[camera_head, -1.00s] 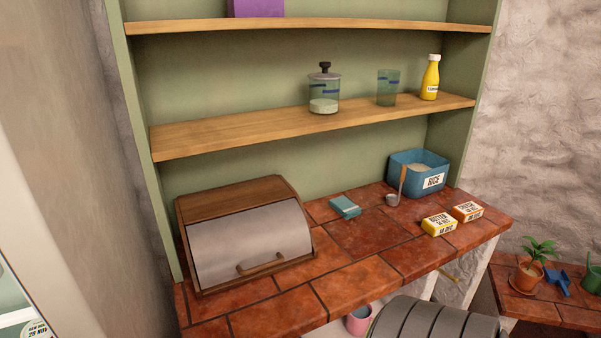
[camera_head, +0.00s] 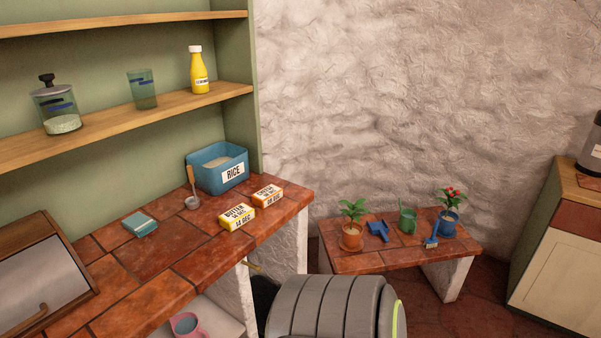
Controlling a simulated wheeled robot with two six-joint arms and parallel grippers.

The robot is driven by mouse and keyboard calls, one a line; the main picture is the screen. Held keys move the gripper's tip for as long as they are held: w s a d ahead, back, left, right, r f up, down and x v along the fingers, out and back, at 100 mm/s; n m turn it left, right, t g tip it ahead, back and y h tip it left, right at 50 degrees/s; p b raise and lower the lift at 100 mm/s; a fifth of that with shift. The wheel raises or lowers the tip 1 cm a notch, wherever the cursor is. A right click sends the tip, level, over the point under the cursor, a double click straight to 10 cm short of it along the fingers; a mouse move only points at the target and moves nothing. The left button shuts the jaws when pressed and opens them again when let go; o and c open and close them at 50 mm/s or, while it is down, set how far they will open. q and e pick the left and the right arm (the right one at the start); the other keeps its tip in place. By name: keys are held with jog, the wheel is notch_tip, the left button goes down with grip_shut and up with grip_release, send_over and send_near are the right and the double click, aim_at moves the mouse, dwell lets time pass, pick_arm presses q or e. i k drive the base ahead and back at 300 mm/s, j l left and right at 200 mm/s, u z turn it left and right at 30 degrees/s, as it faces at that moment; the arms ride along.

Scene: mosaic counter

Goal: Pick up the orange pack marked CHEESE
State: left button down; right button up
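The orange pack marked CHEESE (camera_head: 267,194) lies on the tiled counter (camera_head: 150,257) near its right end. A yellow pack marked BUTTER (camera_head: 237,216) lies just in front and to the left of it. The blue bin marked RICE (camera_head: 219,170) stands behind both packs. Neither of my grippers shows in the head view.
A bread box (camera_head: 42,272) fills the counter's left end. A low tiled bench (camera_head: 350,262) with potted plants and a watering can (camera_head: 407,219) stands at right.

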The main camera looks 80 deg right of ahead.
aim_at(265, 197)
jog(key=z, duration=2.25)
jog(key=i+l+u, duration=0.15)
jog(key=i+l, duration=0.2)
jog(key=l, duration=0.1)
